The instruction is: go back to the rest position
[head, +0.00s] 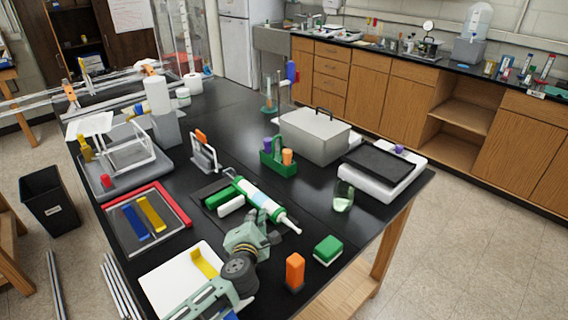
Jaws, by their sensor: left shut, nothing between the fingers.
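My left arm comes in from the bottom, over the near edge of the black table (318,221). Its pale green and grey gripper (268,229) is shut and empty. In the picture it lies just below a white and green cartridge tool (262,201); whether they touch I cannot tell. My right gripper is not in view.
Close around the arm are a white tray (160,289) with a yellow piece, an orange block (294,270) and a green block (327,250). A glass beaker (343,198), scale (384,168) and grey box (314,136) stand farther right. Extrusion bars (118,284) are at left.

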